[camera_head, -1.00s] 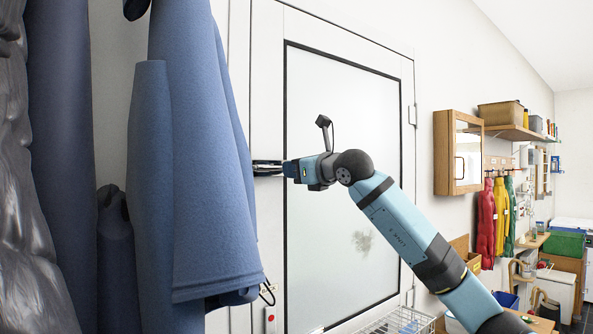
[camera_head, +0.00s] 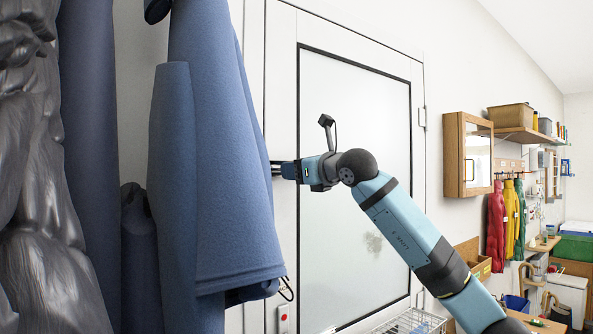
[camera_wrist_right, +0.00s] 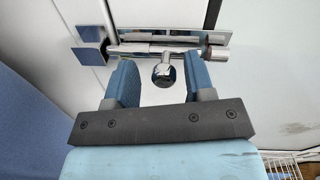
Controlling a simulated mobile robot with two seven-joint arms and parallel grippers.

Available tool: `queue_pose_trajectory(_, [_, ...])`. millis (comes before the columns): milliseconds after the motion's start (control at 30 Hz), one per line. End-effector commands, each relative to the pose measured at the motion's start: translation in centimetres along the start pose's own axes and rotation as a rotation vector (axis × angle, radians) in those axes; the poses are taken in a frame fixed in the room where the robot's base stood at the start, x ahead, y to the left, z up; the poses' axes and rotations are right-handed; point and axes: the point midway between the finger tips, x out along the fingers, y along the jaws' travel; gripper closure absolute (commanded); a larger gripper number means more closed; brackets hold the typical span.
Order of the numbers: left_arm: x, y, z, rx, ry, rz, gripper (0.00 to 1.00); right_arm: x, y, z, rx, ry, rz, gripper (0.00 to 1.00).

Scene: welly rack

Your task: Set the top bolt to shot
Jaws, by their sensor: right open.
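The top bolt is a chrome barrel bolt (camera_wrist_right: 160,50) on a plate in the right wrist view, lying across the picture, with a round knob (camera_wrist_right: 165,75) hanging below the bar. Square shiny pieces (camera_wrist_right: 88,45) stand at its left end; I cannot tell whether the bar enters them. My right gripper (camera_wrist_right: 161,82) is open, with one blue-padded finger on each side of the knob and gaps visible between. In the head view, the right gripper (camera_head: 277,168) is at the door's left edge, its tips partly hidden by a blue coat. My left gripper is not in view.
Large blue coats (camera_head: 225,150) and a dark grey garment (camera_head: 35,180) fill the left of the head view, close to the gripper. The pale door (camera_head: 355,130) is behind my arm. A wall cabinet (camera_head: 466,155) and a wire rack (camera_head: 415,322) are to the right.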

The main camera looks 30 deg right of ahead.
Motion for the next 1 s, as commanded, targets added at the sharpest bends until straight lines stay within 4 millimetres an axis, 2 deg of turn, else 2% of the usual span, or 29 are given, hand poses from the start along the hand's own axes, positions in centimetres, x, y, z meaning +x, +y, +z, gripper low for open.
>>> queue_pose_trajectory(167, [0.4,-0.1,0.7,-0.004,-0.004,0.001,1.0,-2.7,0.0,-0.2,-0.003,-0.002,-0.001,0.51])
queue_pose_trajectory(400, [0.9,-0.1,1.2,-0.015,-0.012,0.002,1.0,-8.3,0.2,-0.3,-0.003,0.0,0.0,0.51])
queue_pose_trajectory(600, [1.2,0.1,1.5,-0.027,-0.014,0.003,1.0,-11.8,0.2,-0.2,-0.002,0.0,0.001,0.51])
queue_pose_trajectory(800, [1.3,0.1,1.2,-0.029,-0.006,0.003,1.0,-13.2,0.2,0.0,-0.002,0.0,0.002,0.51])
queue_pose_trajectory(1000, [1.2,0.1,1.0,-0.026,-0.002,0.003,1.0,-13.3,0.3,0.0,-0.001,0.0,0.003,0.51])
